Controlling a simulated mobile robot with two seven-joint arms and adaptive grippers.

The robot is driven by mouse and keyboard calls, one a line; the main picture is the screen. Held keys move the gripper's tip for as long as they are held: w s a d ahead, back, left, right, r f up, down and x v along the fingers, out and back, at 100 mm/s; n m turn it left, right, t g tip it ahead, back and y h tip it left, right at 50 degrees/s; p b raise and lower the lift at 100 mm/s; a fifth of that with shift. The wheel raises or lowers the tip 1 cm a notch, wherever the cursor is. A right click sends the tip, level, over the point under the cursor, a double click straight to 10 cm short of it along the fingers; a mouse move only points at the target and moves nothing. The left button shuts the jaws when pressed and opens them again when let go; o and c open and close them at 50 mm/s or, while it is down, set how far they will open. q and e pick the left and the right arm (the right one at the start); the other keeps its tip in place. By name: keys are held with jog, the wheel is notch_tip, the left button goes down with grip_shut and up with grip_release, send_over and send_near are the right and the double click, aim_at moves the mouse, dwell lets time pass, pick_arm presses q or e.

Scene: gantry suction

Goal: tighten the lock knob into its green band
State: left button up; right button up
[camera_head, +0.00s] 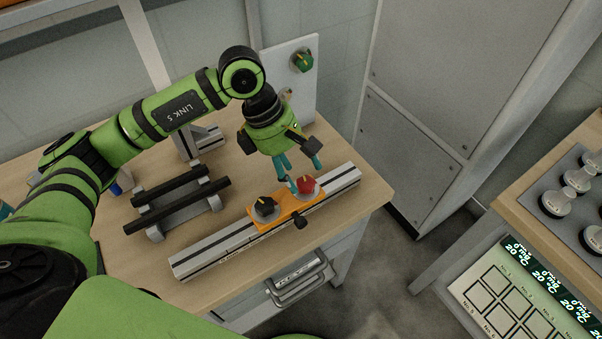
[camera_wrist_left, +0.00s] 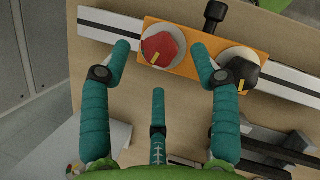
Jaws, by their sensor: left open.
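An orange carriage (camera_head: 284,218) sits on a grey rail (camera_head: 215,256) near the bench's front edge. It bears a red knob (camera_head: 306,185) and a black knob (camera_head: 264,207), each with a yellow mark. A smaller black knob (camera_head: 300,222) sticks out of its front side. In the left wrist view, the red knob (camera_wrist_left: 163,46) shows between two fingertips, the black knob (camera_wrist_left: 238,68) beyond the right finger. My right gripper is out of view.
Two dark bars (camera_head: 180,195) on a grey stand lie left of the carriage. A grey cabinet (camera_head: 430,80) stands right of the bench. Another bench at far right holds a display panel.

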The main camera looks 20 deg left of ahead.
pick_arm(q)
jog(key=v, duration=0.9)
jog(key=shift+r, duration=0.1)
